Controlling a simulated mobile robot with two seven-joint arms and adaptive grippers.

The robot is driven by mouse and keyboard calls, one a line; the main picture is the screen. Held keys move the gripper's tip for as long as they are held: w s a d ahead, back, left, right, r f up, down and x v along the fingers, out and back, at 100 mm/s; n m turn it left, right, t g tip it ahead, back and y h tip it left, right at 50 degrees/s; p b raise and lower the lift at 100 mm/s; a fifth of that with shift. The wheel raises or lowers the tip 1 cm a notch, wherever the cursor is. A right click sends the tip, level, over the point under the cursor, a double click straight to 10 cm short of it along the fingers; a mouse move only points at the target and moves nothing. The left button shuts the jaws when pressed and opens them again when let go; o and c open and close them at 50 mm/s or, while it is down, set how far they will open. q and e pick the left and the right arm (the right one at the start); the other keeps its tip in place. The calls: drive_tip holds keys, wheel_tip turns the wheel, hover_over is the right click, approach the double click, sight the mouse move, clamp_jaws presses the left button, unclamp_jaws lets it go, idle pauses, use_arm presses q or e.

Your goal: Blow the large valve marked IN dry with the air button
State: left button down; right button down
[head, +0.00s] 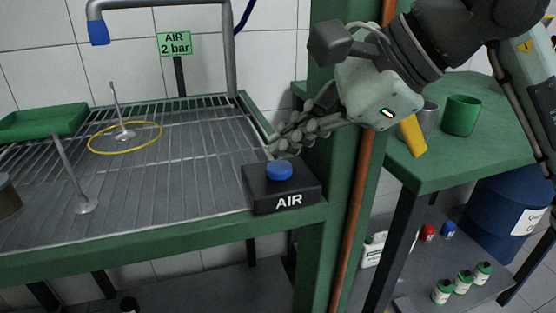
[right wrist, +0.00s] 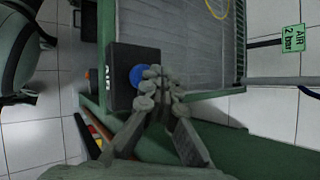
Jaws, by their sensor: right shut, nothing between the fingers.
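The black AIR box (head: 282,197) with a blue button (head: 279,171) sits at the front right corner of the wire rack. My right gripper (head: 277,147) is shut and empty, its fingertips just above and behind the button. In the right wrist view the fingertips (right wrist: 160,75) overlap the edge of the button (right wrist: 138,76); I cannot tell whether they touch it. A valve (head: 124,134) stands stem up inside a yellow ring (head: 92,142) on the rack. No IN mark is readable on either. My left gripper is out of view.
A bent pipe with a blue nozzle (head: 98,33) hangs over the rack's back left. A green post (head: 337,200) with a copper pipe stands right of the AIR box. A green table (head: 460,160) with a green cup (head: 461,115) is at the right.

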sight(289, 166)
drive_tip(key=shift+w+d, duration=0.2)
drive_tip(key=shift+r+p, duration=0.55)
drive_tip(key=shift+r, duration=0.15)
drive_tip(key=shift+s+r+p, duration=0.1)
drive_tip(key=shift+r+p, duration=0.85)
drive_tip(key=shift+r, duration=0.8)
drive_tip(key=shift+a, duration=0.1)
drive_tip(key=shift+s, duration=0.1)
idle(2.0)
